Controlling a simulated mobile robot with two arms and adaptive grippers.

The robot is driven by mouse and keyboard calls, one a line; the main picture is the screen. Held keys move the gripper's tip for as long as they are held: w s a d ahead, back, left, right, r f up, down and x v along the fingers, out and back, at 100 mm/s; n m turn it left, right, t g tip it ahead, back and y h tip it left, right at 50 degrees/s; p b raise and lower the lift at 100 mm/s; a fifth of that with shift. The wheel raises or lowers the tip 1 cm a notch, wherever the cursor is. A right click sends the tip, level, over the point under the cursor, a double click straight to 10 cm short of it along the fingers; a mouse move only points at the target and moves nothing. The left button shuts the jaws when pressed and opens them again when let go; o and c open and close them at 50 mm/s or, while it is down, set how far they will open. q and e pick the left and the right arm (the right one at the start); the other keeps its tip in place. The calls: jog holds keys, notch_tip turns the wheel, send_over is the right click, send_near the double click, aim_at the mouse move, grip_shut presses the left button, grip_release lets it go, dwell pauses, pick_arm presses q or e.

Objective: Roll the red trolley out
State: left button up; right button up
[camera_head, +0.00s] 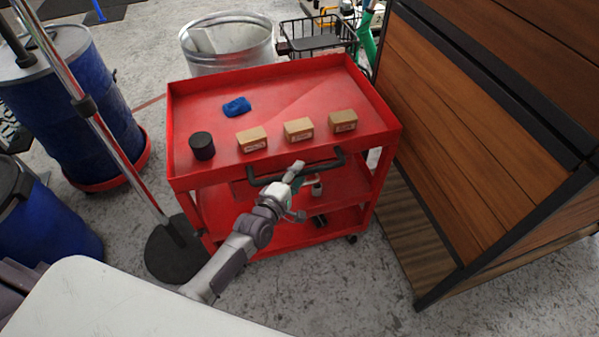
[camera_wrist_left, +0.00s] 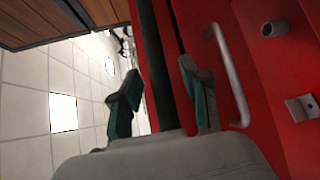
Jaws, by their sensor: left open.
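The red trolley (camera_head: 280,90) stands in the middle of the head view, with a raised rim and lower shelves. Its black handle (camera_head: 330,162) runs along the near side. My left gripper (camera_head: 296,190) is at this handle, partly covering its middle. In the left wrist view the gripper (camera_wrist_left: 160,85) is open, one finger on each side of a dark bar (camera_wrist_left: 150,45), apparently the handle. Whether the fingers touch it I cannot tell. A grey curved bar (camera_wrist_left: 232,75) shows on the red surface beside the right finger. My right gripper is not in view.
Three small boxes (camera_head: 299,130), a black cylinder (camera_head: 202,146) and a blue item (camera_head: 237,107) lie on top. A wooden-panelled unit (camera_head: 480,130) stands close on the right. A pole base (camera_head: 172,250) and blue drum (camera_head: 75,105) are left. A metal tub (camera_head: 230,65) is behind.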

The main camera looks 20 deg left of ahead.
pick_arm(q)
jog(key=shift+w+d+f, duration=0.1)
jog(key=shift+w, duration=0.5)
grip_shut()
